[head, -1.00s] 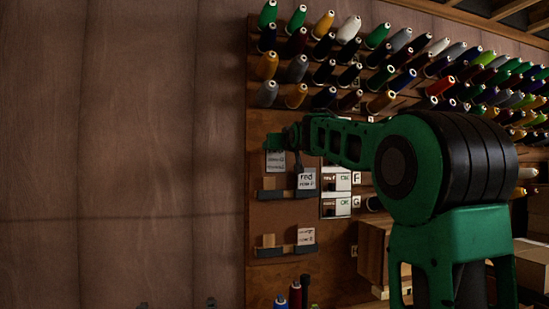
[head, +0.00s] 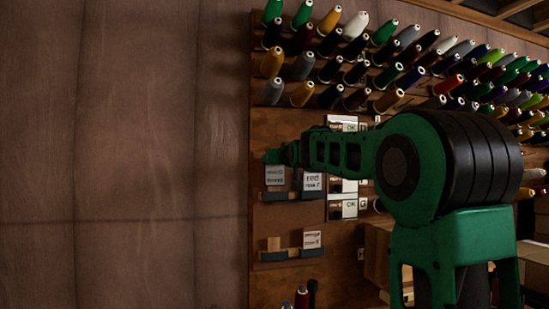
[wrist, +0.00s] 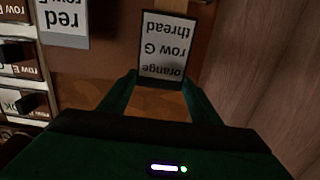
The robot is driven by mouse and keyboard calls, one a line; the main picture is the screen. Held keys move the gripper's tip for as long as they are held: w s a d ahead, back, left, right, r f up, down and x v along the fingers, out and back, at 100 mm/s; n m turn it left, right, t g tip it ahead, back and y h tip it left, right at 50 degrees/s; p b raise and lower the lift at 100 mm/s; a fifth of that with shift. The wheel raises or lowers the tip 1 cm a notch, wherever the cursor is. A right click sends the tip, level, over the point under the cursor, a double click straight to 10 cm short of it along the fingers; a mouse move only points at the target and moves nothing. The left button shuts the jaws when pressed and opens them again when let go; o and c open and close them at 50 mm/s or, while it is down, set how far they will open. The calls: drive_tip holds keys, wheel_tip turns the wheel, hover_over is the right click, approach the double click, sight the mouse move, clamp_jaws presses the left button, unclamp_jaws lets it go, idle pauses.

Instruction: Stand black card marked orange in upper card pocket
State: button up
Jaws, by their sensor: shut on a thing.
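My gripper (wrist: 160,92) is shut on the black card marked orange (wrist: 162,45), which reads "orange row G thread" upside down in the wrist view. In the head view the card (head: 275,176) hangs upright below my gripper (head: 272,156), at the left half of the upper card pocket (head: 281,196). Its lower edge is at or just above the pocket's dark ledge; I cannot tell whether it is inside. A red-marked card (head: 313,182) stands in the pocket's right half and also shows in the wrist view (wrist: 64,22).
Thread cones (head: 330,70) on pegs fill the board above. The wooden wall at left is clear.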

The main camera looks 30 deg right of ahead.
sight(275, 171)
drive_tip(key=shift+f, duration=1.9)
drive_tip(key=shift+f, duration=0.25)
drive_tip(key=o, duration=0.8)
drive_tip(key=shift+o, duration=0.2)
drive_tip(key=v, duration=1)
drive_tip(key=shift+s, duration=0.35)
drive_tip(key=shift+a, duration=0.1)
